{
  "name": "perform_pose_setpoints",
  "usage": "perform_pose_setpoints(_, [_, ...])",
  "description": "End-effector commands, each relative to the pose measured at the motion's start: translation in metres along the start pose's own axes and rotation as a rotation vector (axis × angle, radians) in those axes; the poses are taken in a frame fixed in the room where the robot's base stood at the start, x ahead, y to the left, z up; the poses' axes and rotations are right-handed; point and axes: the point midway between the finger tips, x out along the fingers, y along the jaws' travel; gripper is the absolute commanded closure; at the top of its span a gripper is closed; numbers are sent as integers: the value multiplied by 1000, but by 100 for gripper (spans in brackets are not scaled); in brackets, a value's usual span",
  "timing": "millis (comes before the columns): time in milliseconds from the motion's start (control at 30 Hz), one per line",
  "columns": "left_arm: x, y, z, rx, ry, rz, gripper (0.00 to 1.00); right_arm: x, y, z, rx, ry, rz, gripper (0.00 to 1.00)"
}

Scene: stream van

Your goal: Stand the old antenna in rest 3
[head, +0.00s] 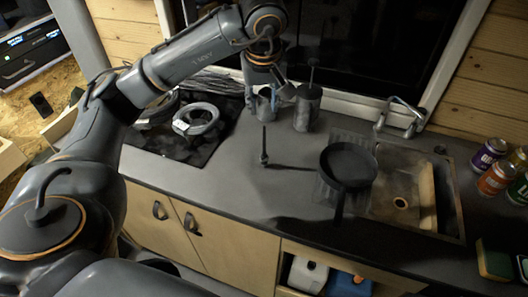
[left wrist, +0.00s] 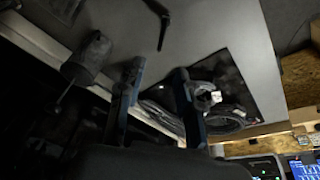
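A thin dark rod with a small base, likely the old antenna (head: 264,145), stands upright on the grey counter; a dark rod also shows at the top of the left wrist view (left wrist: 162,22). My left gripper (head: 264,98) is at the back of the counter, behind the rod and apart from it. Its two fingers (left wrist: 157,95) are spread in the left wrist view, with nothing clearly held between them. A dark cylinder (head: 307,108) with a thin rod rising from it stands just right of the gripper. No number marking rest 3 is readable. My right gripper is not in view.
A black pan (head: 348,166) and a sink (head: 400,200) with a tap are on the right. Several cans (head: 489,154) stand at the far right. Coiled cables (head: 196,118) lie on a dark panel (head: 190,152) at the left. The counter front of the rod is clear.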

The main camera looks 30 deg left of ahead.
Motion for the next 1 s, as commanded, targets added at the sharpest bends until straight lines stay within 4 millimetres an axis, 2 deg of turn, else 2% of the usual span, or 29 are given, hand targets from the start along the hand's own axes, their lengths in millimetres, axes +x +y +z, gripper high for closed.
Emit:
perform_pose_setpoints(100, [0, 2, 1, 121, 6, -8, 65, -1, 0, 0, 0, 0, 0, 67])
perform_pose_setpoints(267, [10, 2, 2, 170, 4, -13, 65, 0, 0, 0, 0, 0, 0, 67])
perform_pose_setpoints(400, [32, 1, 3, 168, 0, -14, 65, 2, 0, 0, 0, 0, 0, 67])
perform_pose_setpoints(633, [72, 0, 1, 165, 3, -15, 65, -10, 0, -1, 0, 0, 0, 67])
perform_pose_setpoints(867, [88, 1, 1, 166, 6, -11, 65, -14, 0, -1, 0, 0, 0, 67])
perform_pose_setpoints(1000, [101, 0, 5, 166, 2, -15, 65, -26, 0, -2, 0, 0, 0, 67])
